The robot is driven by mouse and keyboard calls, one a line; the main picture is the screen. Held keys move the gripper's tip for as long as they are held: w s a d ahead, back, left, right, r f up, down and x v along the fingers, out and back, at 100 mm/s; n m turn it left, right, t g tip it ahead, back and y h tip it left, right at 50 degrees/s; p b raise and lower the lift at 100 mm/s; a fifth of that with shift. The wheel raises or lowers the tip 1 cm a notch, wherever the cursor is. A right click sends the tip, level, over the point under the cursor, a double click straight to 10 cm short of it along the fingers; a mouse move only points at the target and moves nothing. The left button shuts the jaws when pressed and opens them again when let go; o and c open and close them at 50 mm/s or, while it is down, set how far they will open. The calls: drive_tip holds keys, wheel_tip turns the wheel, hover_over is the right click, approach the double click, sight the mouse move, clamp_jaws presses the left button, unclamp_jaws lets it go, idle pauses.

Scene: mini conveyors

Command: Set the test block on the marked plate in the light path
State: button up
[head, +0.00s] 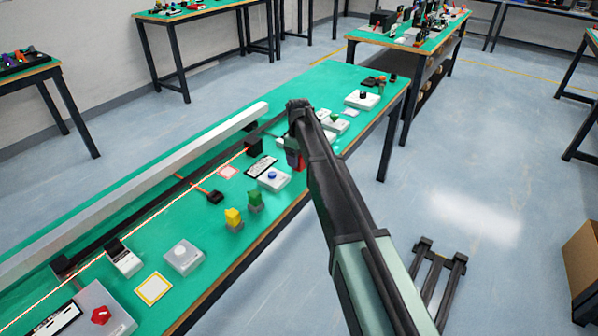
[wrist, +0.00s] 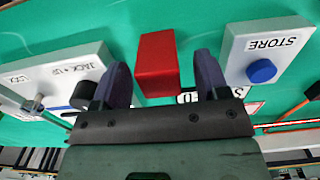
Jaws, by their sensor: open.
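The red block (head: 296,161) stands on the green bench top, partly hidden behind my arm in the head view. In the wrist view the red block (wrist: 157,65) lies between the two dark fingers of my gripper (wrist: 161,72), which are open, with a gap visible on each side. A small plate with a red outline (head: 228,172) lies flat on the bench close to the thin red light line (head: 165,211). A plate with a yellow outline (head: 153,289) lies nearer the front left. Both plates look bare.
Yellow (head: 233,216) and green (head: 255,199) pieces stand near the bench's front edge. A long pale rail (head: 150,180) runs along the back.

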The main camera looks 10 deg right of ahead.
drive_tip(key=c, duration=1.1)
drive_tip(key=shift+r+p, duration=0.1)
drive_tip(key=shift+p, duration=0.25)
wheel_tip(320, 180, up, 20)
drive_tip(key=p, duration=2)
